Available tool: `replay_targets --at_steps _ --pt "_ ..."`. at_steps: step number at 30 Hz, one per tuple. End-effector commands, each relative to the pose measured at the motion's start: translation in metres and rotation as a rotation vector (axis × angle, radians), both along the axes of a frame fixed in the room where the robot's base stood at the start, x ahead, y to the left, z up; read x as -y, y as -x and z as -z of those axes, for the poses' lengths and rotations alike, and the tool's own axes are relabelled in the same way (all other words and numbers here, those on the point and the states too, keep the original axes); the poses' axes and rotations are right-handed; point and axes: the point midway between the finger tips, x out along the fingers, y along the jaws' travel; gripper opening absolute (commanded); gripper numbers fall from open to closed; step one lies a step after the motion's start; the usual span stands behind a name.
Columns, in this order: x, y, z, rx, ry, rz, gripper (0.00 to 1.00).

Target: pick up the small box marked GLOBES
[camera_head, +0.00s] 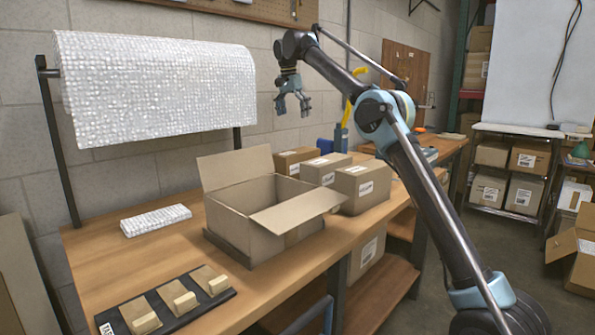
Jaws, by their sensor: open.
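No lettering reading GLOBES is legible, so I cannot tell which box is the marked one. Three closed cardboard boxes with white labels stand behind the open carton: a back one (291,163), a middle one (318,176) and a front right one (350,203). Three smaller tan pieces (139,318) (177,301) (210,284) lie in a row on a black mat (109,321) at the table's front left. My gripper (293,109) is open and empty, pointing down, high above the bench near the boxes and apart from them.
A large open carton (243,231) with raised flaps stands mid-bench (110,259). A folded bubble-wrap pad (155,220) lies to its left, under a bubble-wrap roll (153,88) on a black stand. Shelved boxes (529,158) stand at the far right. Bench space around the pad is clear.

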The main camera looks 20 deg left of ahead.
Motion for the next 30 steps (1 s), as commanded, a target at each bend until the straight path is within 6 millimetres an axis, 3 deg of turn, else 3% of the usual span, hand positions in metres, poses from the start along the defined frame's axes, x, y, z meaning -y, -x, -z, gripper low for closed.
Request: replay_targets --at_steps 30 --pt "0.007 -0.016 0.113 0.0 -0.001 0.0 0.98"
